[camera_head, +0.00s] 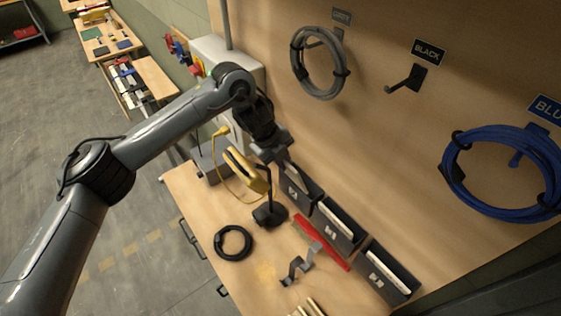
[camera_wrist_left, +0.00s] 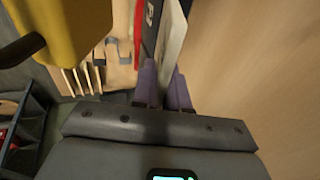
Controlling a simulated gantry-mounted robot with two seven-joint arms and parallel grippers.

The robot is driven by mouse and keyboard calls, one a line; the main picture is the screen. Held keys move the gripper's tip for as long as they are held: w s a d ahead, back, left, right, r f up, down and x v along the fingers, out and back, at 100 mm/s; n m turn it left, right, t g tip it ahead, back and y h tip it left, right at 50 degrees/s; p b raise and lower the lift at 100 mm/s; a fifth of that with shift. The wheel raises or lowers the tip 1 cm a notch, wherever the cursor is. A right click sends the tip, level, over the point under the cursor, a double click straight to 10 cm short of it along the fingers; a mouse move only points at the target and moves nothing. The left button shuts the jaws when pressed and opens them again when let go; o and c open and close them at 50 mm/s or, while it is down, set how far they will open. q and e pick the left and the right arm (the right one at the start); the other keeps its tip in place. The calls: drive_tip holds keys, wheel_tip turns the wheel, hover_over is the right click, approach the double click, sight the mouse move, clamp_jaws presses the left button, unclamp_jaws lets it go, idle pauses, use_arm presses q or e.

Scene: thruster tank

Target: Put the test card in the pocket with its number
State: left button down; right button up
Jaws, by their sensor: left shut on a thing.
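My left gripper (camera_head: 285,163) is over the top end of the row of dark wall pockets, close to the nearest pocket (camera_head: 294,194). In the left wrist view its purple fingers (camera_wrist_left: 163,92) are shut on a pale test card (camera_wrist_left: 172,42), beside a dark pocket (camera_wrist_left: 150,22) with a white mark. Whether the card's lower edge is inside that pocket I cannot tell. The middle pocket (camera_head: 335,233) and the far pocket (camera_head: 380,279) each hold pale cards. The number on the held card is not readable. My right gripper is not in view.
A yellow device (camera_head: 246,171) on a black stand is close beside my left gripper; it also shows in the left wrist view (camera_wrist_left: 75,25). A black cable coil (camera_head: 232,243), a grey bracket (camera_head: 297,267) and a red bar (camera_head: 322,244) lie on the bench. Cables hang above.

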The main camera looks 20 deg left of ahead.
use_arm(q)
drive_tip(key=b, duration=0.2)
hover_over(291, 177)
drive_tip(key=s, duration=0.1)
drive_tip(key=shift+s+a+f, duration=0.1)
drive_tip(key=shift+a+f, duration=0.15)
drive_tip(key=shift+f, duration=0.9)
drive_tip(key=shift+a+f, duration=0.2)
drive_tip(key=shift+f, duration=0.95)
drive_tip(key=shift+a+b+x, duration=0.1)
drive_tip(key=shift+b+x, duration=0.35)
drive_tip(key=shift+x, duration=0.8)
drive_tip(key=shift+a+b+x, duration=0.15)
drive_tip(key=shift+b+x, duration=0.3)
drive_tip(key=shift+x, duration=0.8)
drive_tip(key=shift+w, duration=0.2)
drive_tip(key=c, duration=1.1)
unclamp_jaws()
